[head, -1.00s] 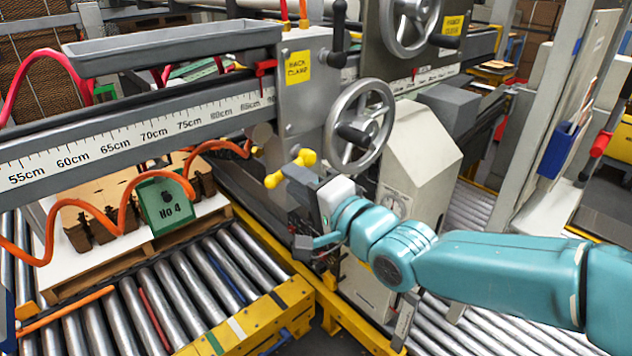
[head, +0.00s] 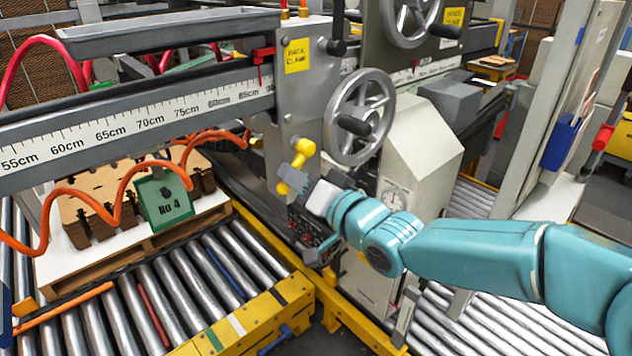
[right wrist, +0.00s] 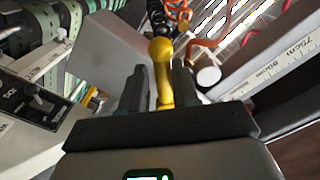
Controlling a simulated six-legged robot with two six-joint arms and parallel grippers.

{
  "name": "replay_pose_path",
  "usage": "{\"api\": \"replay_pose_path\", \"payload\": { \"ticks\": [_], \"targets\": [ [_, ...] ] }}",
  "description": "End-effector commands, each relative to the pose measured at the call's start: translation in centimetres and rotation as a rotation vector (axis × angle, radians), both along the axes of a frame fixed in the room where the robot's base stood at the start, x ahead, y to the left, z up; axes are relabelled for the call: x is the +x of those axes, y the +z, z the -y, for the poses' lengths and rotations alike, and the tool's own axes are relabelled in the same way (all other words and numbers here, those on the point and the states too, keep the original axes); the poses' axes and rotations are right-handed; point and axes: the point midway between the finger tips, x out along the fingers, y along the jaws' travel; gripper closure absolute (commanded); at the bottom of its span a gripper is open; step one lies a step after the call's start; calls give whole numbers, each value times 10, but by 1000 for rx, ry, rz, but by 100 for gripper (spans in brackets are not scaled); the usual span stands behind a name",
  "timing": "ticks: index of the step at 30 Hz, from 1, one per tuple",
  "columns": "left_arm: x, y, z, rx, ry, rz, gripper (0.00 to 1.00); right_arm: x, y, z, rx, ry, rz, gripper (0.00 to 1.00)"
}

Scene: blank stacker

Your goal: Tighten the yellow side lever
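The yellow side lever (head: 304,148) is a short bar with rounded knobs on the side of the grey clamp housing, below the yellow label. It stands steeply tilted, its upper knob leaning right. My right gripper (head: 297,178) is at the lever, reaching in from the right. In the right wrist view the lever (right wrist: 163,72) runs between the two dark fingers of the gripper (right wrist: 160,88), which are closed in around it. The fingers cover part of the lever in the head view. My left gripper is not in view.
A spoked handwheel (head: 360,117) stands just right of the lever, close above my right arm. The ruler beam (head: 130,125) and orange coiled hose (head: 128,205) are to the left. A yellow-edged roller conveyor (head: 190,290) lies below.

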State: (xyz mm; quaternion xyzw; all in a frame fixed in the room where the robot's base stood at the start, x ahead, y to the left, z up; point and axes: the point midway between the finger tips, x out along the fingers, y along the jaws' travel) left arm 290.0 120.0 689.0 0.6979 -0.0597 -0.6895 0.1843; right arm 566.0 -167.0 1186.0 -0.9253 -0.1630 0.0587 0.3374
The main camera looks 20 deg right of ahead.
Motion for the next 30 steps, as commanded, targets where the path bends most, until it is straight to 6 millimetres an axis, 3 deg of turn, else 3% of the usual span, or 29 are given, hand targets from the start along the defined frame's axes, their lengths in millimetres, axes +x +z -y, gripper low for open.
{"api": "replay_pose_path", "payload": {
  "ticks": [14,21,26,30],
  "targets": [
    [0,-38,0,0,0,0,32,5,-13,14,-308,-2,110,71],
    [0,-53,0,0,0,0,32,10,-16,27,-552,-4,198,71],
    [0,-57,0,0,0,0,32,12,-14,34,-698,-2,251,71],
    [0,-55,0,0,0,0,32,10,-12,35,-703,-2,253,71]
  ]
}}
